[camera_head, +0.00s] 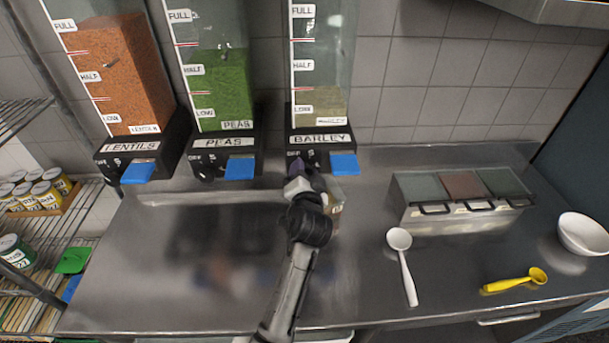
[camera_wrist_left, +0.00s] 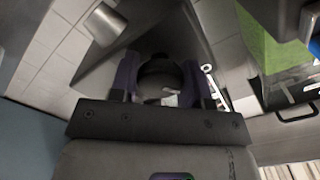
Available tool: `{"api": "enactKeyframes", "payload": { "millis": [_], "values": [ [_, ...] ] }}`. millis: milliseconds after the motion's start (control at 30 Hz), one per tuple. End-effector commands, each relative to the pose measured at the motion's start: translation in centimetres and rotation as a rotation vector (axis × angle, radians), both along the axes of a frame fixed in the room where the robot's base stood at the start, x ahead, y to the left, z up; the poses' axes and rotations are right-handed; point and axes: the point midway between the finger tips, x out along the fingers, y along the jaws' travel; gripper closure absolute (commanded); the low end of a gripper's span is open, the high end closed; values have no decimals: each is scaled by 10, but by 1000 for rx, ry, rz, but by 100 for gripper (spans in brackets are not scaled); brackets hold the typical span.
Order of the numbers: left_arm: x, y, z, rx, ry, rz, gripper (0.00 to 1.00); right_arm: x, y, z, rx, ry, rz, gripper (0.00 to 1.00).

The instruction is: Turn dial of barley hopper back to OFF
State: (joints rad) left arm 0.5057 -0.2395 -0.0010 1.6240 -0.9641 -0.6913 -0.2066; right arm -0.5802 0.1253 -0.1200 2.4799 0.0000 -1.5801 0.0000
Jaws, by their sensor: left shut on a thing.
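The barley hopper (camera_head: 319,105) hangs on the wall, the rightmost of three, with a low level of pale grain. Its black base carries the label BARLEY (camera_head: 320,139), OFF and number marks and a blue lever (camera_head: 344,164). My left gripper (camera_head: 298,170) is at the left part of this base and covers the dial in the head view. In the left wrist view its purple fingers stand on both sides of the round dark dial (camera_wrist_left: 160,72) and are shut on it. The dial's pointer setting cannot be read. My right gripper is not in view.
A small box-like container (camera_head: 335,190) stands below the barley hopper, partly behind my left arm. The peas hopper (camera_head: 222,90) and lentils hopper (camera_head: 118,70) are to the left. A lidded three-part bin (camera_head: 462,222), white ladle (camera_head: 405,265), yellow scoop (camera_head: 515,282) and white bowl (camera_head: 585,235) are on the right.

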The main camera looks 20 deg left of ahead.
Motion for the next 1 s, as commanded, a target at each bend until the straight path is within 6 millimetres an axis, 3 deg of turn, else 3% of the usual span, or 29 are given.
{"api": "enactKeyframes", "payload": {
  "millis": [567, 600, 867, 1000],
  "values": [
    [0, 0, 0, -28, -13, 0, 80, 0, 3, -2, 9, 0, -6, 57],
    [0, 0, 0, -29, -14, 0, 56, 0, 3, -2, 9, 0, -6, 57],
    [0, 0, 0, -27, -13, 0, 31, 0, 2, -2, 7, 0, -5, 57],
    [0, 0, 0, -26, -13, 0, 31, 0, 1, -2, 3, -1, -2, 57]
  ]
}}
